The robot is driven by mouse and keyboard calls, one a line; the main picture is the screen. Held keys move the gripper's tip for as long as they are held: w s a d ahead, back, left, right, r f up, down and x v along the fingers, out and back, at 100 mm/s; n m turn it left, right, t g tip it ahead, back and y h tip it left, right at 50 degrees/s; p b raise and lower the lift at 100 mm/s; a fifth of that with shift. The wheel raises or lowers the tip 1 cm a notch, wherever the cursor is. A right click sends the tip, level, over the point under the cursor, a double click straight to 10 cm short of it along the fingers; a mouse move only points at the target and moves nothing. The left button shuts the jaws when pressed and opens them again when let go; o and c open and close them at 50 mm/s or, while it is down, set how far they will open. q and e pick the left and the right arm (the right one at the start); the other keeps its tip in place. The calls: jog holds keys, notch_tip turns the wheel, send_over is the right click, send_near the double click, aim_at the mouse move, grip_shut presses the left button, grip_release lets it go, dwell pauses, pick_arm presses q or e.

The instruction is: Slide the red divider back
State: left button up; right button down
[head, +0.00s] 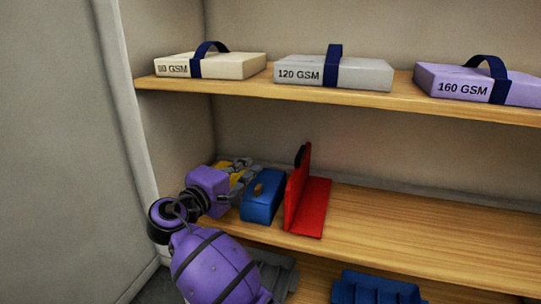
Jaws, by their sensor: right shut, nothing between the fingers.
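The red divider (311,207) stands on the lower wooden shelf, an upright plate with a flat red foot reaching out to its right. A dark piece sits at the top of its upright plate. My right gripper (243,174) is at the left end of this shelf, left of the divider and apart from it, with a blue object between them. The gripper is shut and empty; its fingers are small and partly hidden in the picture. My left gripper is not in view.
The blue object (262,205) with a tan spot stands just left of the divider. The lower shelf (430,227) is clear right of the divider. Strapped paper packs (335,74) lie on the upper shelf. A blue tray (375,289) sits below.

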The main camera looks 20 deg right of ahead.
jog(key=x, duration=0.4)
jog(key=shift+w+d+r, duration=0.1)
jog(key=shift+d+r, duration=0.05)
jog(key=shift+d, duration=0.15)
jog(key=x, duration=0.5)
jog(key=shift+d+p, duration=0.1)
jog(key=shift+p, duration=0.3)
jog(key=shift+s+d+p, duration=0.45)
jog(key=shift+s+d, duration=0.35)
jog(key=shift+d, duration=0.1)
jog(key=shift+s+d, duration=0.35)
jog(key=shift+d, duration=0.1)
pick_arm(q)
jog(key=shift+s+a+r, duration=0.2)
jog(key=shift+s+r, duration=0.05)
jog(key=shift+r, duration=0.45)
pick_arm(e)
jog(key=shift+d, duration=0.1)
